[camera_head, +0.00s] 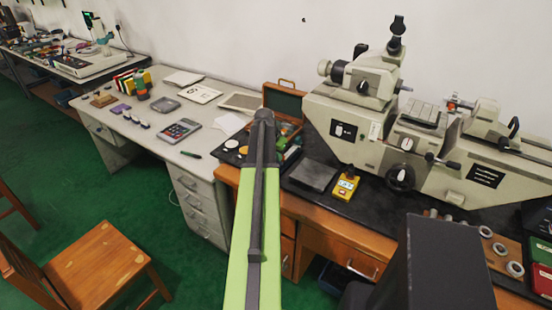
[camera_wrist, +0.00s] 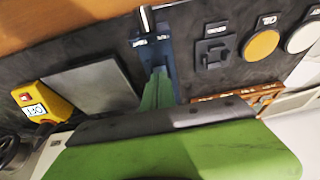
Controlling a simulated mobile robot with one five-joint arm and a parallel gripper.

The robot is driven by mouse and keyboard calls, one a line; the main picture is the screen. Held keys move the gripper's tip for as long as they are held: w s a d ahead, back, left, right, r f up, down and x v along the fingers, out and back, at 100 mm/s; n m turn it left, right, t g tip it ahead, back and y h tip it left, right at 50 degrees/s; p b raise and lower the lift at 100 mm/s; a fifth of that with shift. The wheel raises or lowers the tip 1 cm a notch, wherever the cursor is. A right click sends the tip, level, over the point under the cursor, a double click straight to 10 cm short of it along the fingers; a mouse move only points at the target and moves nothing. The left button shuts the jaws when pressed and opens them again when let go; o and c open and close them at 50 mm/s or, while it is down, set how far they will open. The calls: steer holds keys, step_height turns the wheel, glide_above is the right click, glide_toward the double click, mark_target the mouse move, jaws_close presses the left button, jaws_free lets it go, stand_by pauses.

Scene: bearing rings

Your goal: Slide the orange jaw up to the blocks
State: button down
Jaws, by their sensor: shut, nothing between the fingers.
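I cannot make out a clear orange jaw or the blocks. A small orange-red part (camera_head: 452,104) shows on the right section of the big cream machine (camera_head: 347,103) in the head view; I cannot tell whether it is the jaw. My green arm reaches up the middle of the head view, its dark end over a dark tool board near the machine's left side. My gripper (camera_wrist: 158,90) shows as narrow green fingers in the wrist view, shut and empty, over a blue holder (camera_wrist: 166,48) on that board. Whether it touches the holder is unclear.
An orange disc (camera_wrist: 262,45) lies near the holder. A wooden chair (camera_head: 95,270) stands lower left, with green floor around it.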

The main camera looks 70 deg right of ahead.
steer(key=shift+s+d+r, duration=0.1)
steer(key=shift+d, duration=0.25)
steer(key=shift+a, duration=0.15)
steer(key=shift+w+a, duration=0.15)
steer(key=shift+a, duration=0.35)
steer(key=shift+w+a, duration=0.15)
steer(key=shift+a, duration=0.35)
steer(key=p+v, duration=0.4)
steer(key=shift+d, duration=0.2)
